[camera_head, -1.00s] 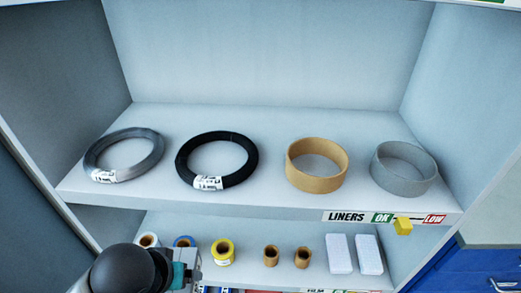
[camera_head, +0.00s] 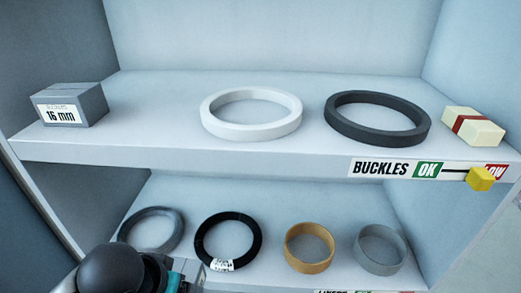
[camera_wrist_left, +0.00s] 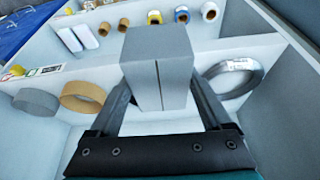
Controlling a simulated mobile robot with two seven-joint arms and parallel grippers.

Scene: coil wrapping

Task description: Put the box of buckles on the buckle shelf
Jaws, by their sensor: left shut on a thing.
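My left gripper (camera_wrist_left: 162,88) is shut on a plain grey box with a dark seam (camera_wrist_left: 160,55) in the left wrist view. The liner rings lie beyond the box in that view. In the head view only my left arm's dark, rounded part shows at the lower left; the gripper and held box do not show. The buckle shelf (camera_head: 250,157) is the upper one in the head view, labelled BUCKLES. A grey box marked 16 mm (camera_head: 70,105) stands at its left end. My right gripper is not in view.
The buckle shelf also holds a white ring (camera_head: 251,133), a dark ring (camera_head: 377,137) and a cream box with a red band (camera_head: 473,127). Its yellow slider (camera_head: 481,179) is at LOW. There is bare shelf between the 16 mm box and the white ring. Liner rings lie below.

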